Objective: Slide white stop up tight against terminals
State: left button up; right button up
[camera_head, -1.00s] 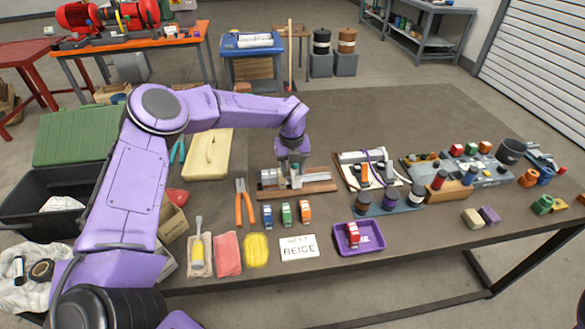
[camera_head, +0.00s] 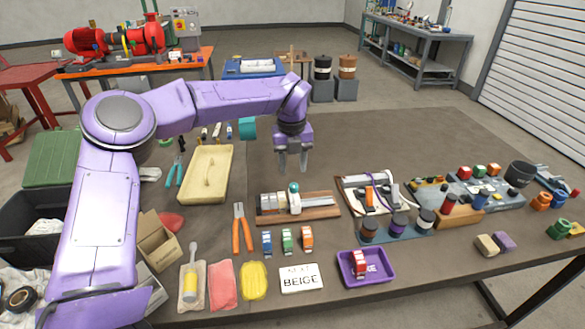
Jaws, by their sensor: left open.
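A wooden board (camera_head: 322,207) on the table carries a rail with a row of grey-white terminals (camera_head: 270,203) at its left part. An upright whitish piece with a teal top, which looks like the white stop (camera_head: 295,203), stands on the rail just right of the terminals. It looks close to them, but I cannot tell whether they touch. My left gripper (camera_head: 292,170) is open and empty, pointing down above and behind the rail, clear of the stop. My right gripper is not in view.
Orange-handled pliers (camera_head: 243,228) lie left of the board. A wired panel (camera_head: 350,183) is close on the right. The table behind the board is clear.

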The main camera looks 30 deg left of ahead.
aim_at(296, 197)
pick_arm(q)
jog(key=s+d+f+m+t+y, duration=0.1)
jog(key=d+m, duration=0.1)
jog(key=m, duration=1.1)
jog(key=s+d+f+m+t+y, duration=0.1)
jog(key=s+f+m+y, duration=0.1)
jog(key=m, duration=1)
jog(key=w+f+m, duration=0.1)
jog(key=f+m, duration=0.2)
jog(key=w+a+f+m+p, duration=0.1)
jog(key=f+m, duration=0.2)
jog(key=m, duration=0.1)
jog(key=w+a+f+m+t, duration=0.1)
jog(key=w+f+m, duration=0.1)
jog(key=f+m, duration=0.1)
jog(key=shift+a+f+m, duration=0.1)
jog(key=shift+f+m, duration=0.1)
jog(key=shift+m, duration=0.3)
